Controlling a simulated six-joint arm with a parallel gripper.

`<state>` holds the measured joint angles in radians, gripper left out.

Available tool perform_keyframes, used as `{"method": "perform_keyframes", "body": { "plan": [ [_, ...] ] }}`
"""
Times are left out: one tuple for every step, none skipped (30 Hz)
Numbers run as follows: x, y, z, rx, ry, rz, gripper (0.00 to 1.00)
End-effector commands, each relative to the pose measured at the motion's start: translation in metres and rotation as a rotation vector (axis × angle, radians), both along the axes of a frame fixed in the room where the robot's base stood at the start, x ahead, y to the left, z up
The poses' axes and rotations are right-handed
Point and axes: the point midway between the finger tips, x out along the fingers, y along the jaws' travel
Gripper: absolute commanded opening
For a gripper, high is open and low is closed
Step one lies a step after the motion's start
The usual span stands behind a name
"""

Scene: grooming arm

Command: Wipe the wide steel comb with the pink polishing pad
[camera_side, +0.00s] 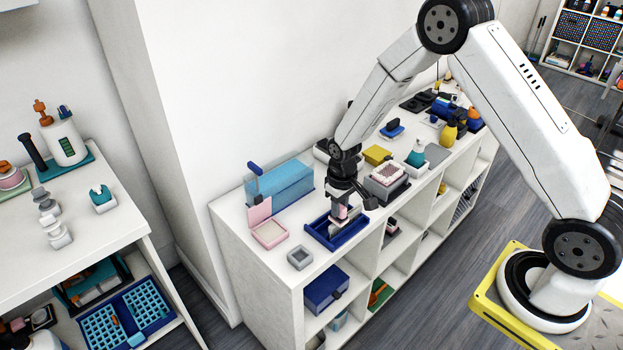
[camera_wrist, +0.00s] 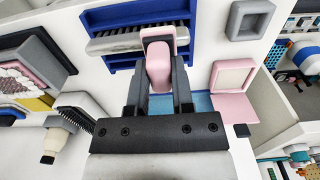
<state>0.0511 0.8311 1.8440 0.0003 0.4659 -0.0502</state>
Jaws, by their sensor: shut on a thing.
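My gripper (camera_side: 343,207) is over the blue tray (camera_side: 337,238) on the white shelf top, pointing down. It is shut on the pink polishing pad (camera_wrist: 159,65), which stands between the two dark fingers in the wrist view. The steel comb (camera_wrist: 115,43) lies across the blue tray (camera_wrist: 106,16), a long grey bar with fine teeth along one edge. The pad's far end overlaps the comb in the wrist view and hides part of it. I cannot tell whether they touch. In the side view the gripper hides most of the comb.
An open pink box (camera_side: 270,233) with its lid raised and a small grey square dish (camera_side: 300,257) stand left of the tray. A long translucent blue box (camera_side: 280,183) is behind. A grey block with a pink-and-white top (camera_side: 387,176) stands to the right.

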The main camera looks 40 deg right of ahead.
Motion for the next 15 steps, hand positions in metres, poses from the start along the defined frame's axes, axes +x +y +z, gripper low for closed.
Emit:
{"method": "perform_keyframes", "body": {
  "plan": [
    [0.000,-0.005,0.000,0.000,0.001,-0.003,0.00],
    [0.000,-0.008,-0.001,0.000,0.001,-0.003,0.00],
    [0.000,-0.012,-0.001,0.000,0.001,-0.003,0.00],
    [0.000,-0.014,-0.001,0.000,0.001,-0.002,0.00],
    [0.000,-0.017,-0.001,0.000,0.002,-0.003,0.00],
    [0.000,-0.021,-0.001,0.000,0.002,-0.003,0.00],
    [0.000,-0.024,-0.001,0.000,0.002,-0.003,0.00],
    [0.000,-0.026,-0.001,0.000,0.002,-0.002,0.00],
    [-0.001,-0.030,-0.001,0.000,0.002,-0.003,0.00],
    [0.000,-0.032,-0.001,0.000,0.002,-0.003,0.00],
    [0.000,-0.035,-0.001,0.000,0.002,-0.003,0.00],
    [0.000,-0.039,-0.001,0.000,0.002,-0.003,0.00],
    [0.000,-0.041,-0.001,0.000,0.002,-0.002,0.00],
    [0.000,-0.044,-0.001,0.000,0.002,-0.003,0.00],
    [0.000,-0.048,-0.001,0.000,0.002,-0.003,0.00]
  ]
}}
